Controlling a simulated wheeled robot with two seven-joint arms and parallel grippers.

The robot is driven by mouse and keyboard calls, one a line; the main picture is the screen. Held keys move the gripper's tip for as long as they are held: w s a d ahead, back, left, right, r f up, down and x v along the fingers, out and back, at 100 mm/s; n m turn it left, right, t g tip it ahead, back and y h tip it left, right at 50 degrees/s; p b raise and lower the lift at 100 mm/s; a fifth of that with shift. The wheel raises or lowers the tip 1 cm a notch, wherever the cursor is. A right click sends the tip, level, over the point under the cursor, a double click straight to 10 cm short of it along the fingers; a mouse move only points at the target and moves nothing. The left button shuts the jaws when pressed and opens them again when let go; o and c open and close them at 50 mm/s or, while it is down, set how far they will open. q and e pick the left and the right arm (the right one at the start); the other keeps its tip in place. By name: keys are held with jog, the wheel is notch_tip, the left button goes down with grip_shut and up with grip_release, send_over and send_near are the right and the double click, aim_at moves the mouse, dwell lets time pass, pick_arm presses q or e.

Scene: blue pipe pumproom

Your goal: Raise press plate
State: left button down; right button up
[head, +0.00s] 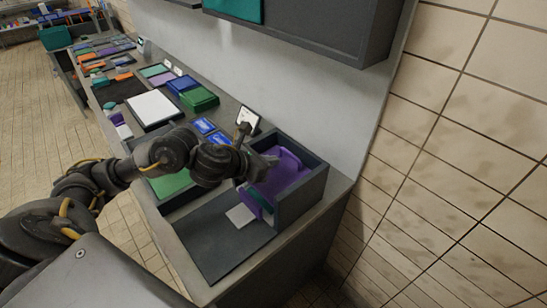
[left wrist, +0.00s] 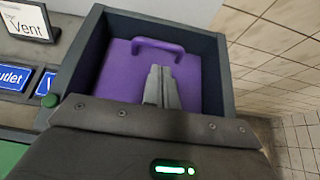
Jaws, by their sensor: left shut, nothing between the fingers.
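The purple press plate (head: 287,175) lies inside an open-topped dark grey box at the right end of the bench. In the left wrist view the plate (left wrist: 112,75) fills the box floor and has a purple loop handle (left wrist: 158,46) at its far side. My left gripper (head: 270,160) reaches in from the left over the box. In the left wrist view its shut, empty fingers (left wrist: 160,72) point toward the handle, just short of it in the picture; whether they touch the plate I cannot tell. My right gripper is not in view.
The dark box (head: 303,195) has raised walls. A grey mat (head: 215,245) with a white square (head: 240,215) lies before it. A small sign (head: 248,118) and blue labels (head: 204,126) are to the left. A tiled wall (head: 450,180) is on the right.

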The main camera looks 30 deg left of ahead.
pick_arm(q)
jog(key=v, duration=0.2)
jog(key=shift+s+r+p, duration=0.2)
jog(key=shift+r+p, duration=0.05)
jog(key=shift+p, duration=0.1)
jog(key=shift+s+a+r, duration=0.15)
jog(key=shift+s+a, duration=0.1)
jog(key=shift+s, duration=0.3)
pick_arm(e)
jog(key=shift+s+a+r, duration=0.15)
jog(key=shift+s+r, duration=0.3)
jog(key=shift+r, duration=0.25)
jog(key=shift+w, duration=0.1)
